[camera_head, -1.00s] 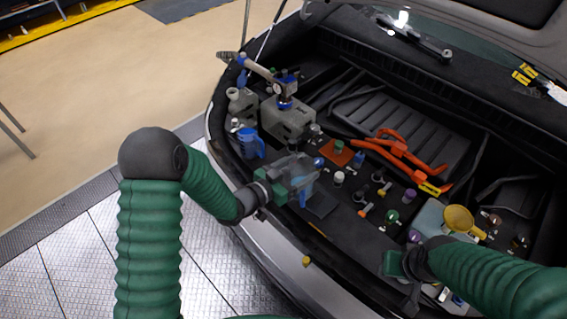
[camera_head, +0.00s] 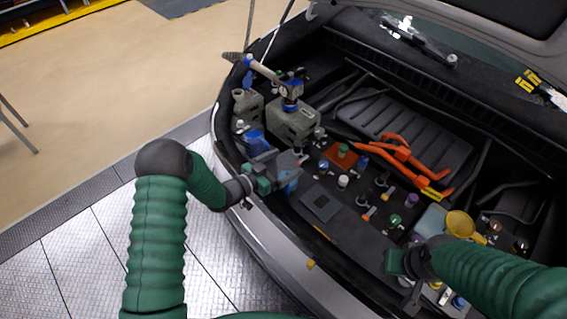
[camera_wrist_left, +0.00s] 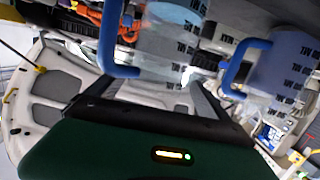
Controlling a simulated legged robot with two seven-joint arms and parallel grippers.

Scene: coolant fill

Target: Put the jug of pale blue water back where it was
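The jug of pale blue water (camera_head: 290,178) is clear, with blue water low in it. My left gripper (camera_head: 268,175) is shut on it and holds it over the front edge of the engine bay. In the left wrist view the clear jug (camera_wrist_left: 175,40) with a blue handle is between the fingers. A second jug (camera_head: 252,141), deeper blue in the head view, stands just behind and is partly hidden by my gripper; its blue handle also shows in the left wrist view (camera_wrist_left: 240,62). My right gripper (camera_head: 398,268) is near the front right caps; its fingers are unclear.
A dark square pad (camera_head: 321,204) lies bare on the front ledge. A grey tank with a gauge pump (camera_head: 292,120) stands behind the jugs. Several small caps and bottles, orange cables (camera_head: 400,155) and a yellow funnel (camera_head: 459,223) are to the right.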

